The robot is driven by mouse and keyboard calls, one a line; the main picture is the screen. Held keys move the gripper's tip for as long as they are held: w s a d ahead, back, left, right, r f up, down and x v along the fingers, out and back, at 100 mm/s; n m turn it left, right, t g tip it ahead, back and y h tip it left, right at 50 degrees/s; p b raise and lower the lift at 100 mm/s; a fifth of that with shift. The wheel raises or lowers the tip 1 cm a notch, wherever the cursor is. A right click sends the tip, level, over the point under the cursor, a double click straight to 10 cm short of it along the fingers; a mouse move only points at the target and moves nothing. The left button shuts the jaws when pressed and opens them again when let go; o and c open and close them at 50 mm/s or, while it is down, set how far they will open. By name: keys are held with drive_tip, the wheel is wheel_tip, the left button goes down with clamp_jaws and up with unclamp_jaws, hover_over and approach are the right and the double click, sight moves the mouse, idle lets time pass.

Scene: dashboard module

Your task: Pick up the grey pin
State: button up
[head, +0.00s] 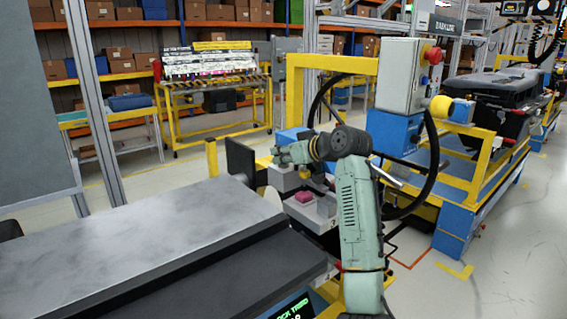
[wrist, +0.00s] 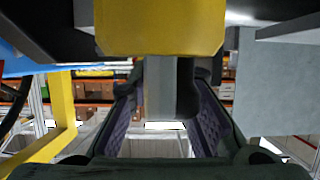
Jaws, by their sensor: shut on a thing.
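The grey pin (wrist: 163,90) shows in the wrist view as a smooth grey upright piece with a darker right side. It stands between the two purple-padded fingers of my gripper (wrist: 168,82), which is shut on it. A yellow part (wrist: 160,28) hides its upper end. In the head view my gripper (head: 279,155) is beside the dark upright panel, above the small grey bins. The pin cannot be made out there.
A dark panel (head: 240,160) stands to the left. A grey-topped bench (head: 140,245) fills the front left. A yellow frame with a control box (head: 400,75) stands behind right.

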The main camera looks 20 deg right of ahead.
clamp_jaws()
drive_tip(key=shift+r, duration=0.1)
